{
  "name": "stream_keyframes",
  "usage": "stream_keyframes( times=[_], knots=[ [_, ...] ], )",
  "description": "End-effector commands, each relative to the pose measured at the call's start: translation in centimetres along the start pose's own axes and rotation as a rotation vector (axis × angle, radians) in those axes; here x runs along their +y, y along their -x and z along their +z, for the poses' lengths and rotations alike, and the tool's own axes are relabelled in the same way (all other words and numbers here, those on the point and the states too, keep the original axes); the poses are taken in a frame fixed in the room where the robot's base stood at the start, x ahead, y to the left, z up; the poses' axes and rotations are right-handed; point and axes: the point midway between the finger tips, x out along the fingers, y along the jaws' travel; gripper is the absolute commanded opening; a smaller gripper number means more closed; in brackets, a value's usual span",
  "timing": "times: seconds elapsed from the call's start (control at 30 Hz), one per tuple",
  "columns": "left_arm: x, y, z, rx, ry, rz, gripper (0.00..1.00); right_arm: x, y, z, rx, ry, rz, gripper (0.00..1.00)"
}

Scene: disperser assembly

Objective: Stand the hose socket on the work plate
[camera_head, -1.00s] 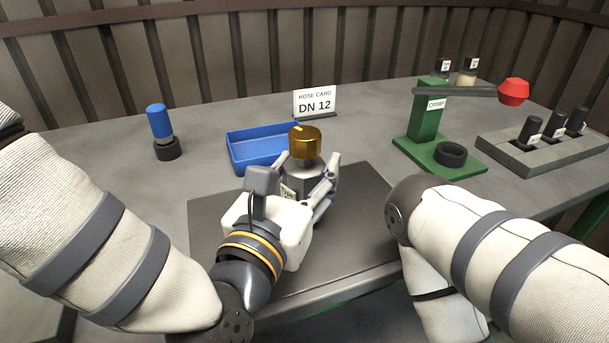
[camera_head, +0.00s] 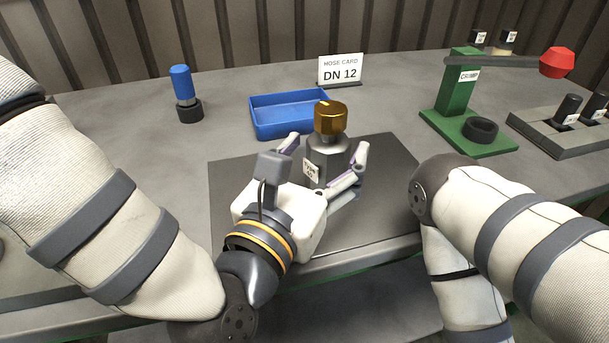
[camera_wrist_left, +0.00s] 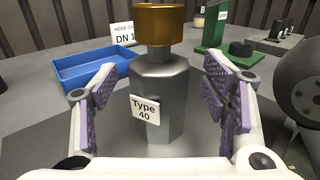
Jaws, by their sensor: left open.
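The hose socket (camera_head: 327,158) is a grey metal body with a brass-coloured top (camera_head: 330,118) and a white tag. It stands upright on the dark work plate (camera_head: 235,180). In the left wrist view the socket (camera_wrist_left: 172,95) shows its tag reading "Type 40". My left gripper (camera_head: 326,162) is open, with one finger on each side of the socket. In the left wrist view a gap shows between the socket and the purple pads of the left gripper (camera_wrist_left: 160,92). My right gripper is not in view; only my right arm shows.
A blue tray (camera_head: 262,128) lies behind the plate, with a "DN 12" hose card (camera_head: 340,70) behind it. A blue-topped tool (camera_head: 183,88) stands at left. A green crimp stand (camera_head: 455,90) with a red knob and a grey rack (camera_head: 555,135) are at right.

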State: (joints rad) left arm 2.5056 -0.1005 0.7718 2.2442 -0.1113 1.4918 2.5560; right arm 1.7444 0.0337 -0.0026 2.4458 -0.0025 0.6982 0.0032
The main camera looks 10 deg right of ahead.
Motion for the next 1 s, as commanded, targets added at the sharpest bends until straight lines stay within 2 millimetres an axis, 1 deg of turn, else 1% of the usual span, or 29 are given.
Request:
stream_keyframes(
  times=[0.1,0.23,0.3,0.4,0.5,0.57,0.73,1.0],
  knots=[
    [0.0,3.2,-0.2,0.006,0.006,-0.001,0.68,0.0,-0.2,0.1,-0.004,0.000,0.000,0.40],
    [0.0,6.7,-0.2,0.006,0.007,0.000,0.68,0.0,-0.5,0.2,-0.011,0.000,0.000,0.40],
    [0.0,7.6,0.8,-0.003,-0.006,0.002,0.68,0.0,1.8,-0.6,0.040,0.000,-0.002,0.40],
    [0.0,8.6,1.0,-0.009,-0.008,0.002,0.68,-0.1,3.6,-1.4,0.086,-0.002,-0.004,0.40],
    [0.0,9.3,0.7,-0.008,-0.006,0.001,0.68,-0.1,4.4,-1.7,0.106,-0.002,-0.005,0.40],
    [0.0,9.4,0.5,-0.007,-0.004,0.000,0.68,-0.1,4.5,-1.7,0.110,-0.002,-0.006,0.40],
    [0.0,9.5,0.0,-0.001,0.001,0.000,0.68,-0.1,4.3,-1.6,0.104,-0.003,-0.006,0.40],
    [0.0,9.5,0.0,-0.001,0.001,-0.001,0.68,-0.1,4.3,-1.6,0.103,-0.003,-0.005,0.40]
  ],
)
